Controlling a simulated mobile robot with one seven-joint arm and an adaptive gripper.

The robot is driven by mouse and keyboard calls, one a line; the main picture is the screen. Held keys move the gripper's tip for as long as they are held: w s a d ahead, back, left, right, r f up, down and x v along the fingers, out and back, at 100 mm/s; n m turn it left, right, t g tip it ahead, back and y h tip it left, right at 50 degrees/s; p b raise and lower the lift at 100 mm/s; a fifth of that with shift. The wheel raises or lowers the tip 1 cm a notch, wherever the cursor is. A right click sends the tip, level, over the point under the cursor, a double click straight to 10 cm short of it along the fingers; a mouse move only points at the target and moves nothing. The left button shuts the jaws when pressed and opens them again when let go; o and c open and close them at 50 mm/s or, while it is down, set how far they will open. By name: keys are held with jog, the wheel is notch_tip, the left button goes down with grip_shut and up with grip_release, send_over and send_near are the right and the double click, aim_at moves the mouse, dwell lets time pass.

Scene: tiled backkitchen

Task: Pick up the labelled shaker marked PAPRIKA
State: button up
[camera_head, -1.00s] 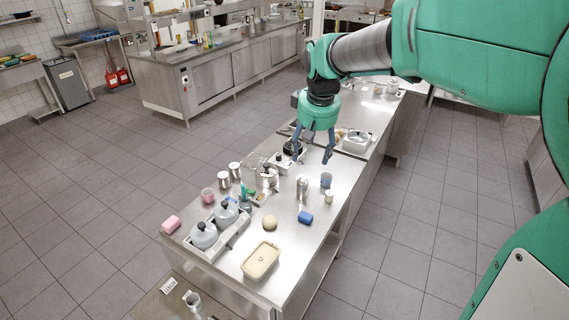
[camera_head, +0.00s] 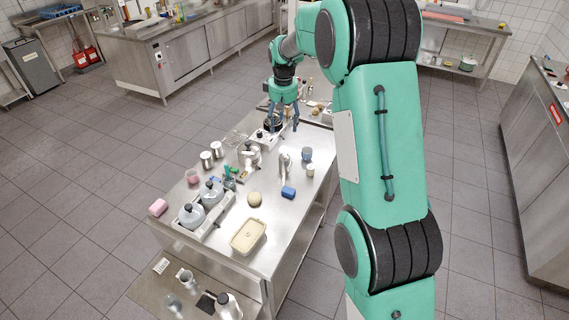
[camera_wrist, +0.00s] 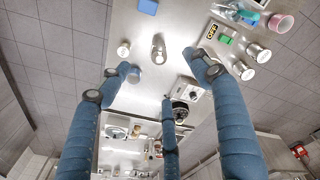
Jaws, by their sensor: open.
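No PAPRIKA label can be read in either view, so I cannot tell which shaker it is. A tall silver shaker-like container (camera_head: 284,160) stands upright mid-table; it also shows in the wrist view (camera_wrist: 158,48). Two silver canisters (camera_head: 206,160) stand further left and show at the upper right of the wrist view (camera_wrist: 250,62). A small pale-topped jar (camera_head: 310,170) stands right of the tall container. My gripper (camera_head: 284,124) is open and empty above the table's far part. In the wrist view its blue fingers (camera_wrist: 160,76) are spread, apart from the containers.
A blue cup (camera_head: 307,154) and blue block (camera_head: 288,192) are near the tall container. A black-topped device (camera_head: 271,124) lies beneath my gripper. A cream tray (camera_head: 248,236) is at the front.

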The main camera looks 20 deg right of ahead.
jog(key=n+g+p, duration=0.1)
jog(key=p, duration=0.2)
send_over(284, 156)
notch_tip(284, 156, down, 14)
jog(key=shift+w+d+r, duration=0.1)
jog(key=shift+w+d, duration=0.05)
jog(key=shift+w, duration=0.1)
notch_tip(284, 156, down, 9)
jog(key=shift+r, duration=0.2)
jog(key=shift+f, duration=0.15)
jog(key=shift+s+f+p, duration=0.1)
jog(key=shift+f+p, duration=0.5)
jog(key=shift+f, duration=1.8)
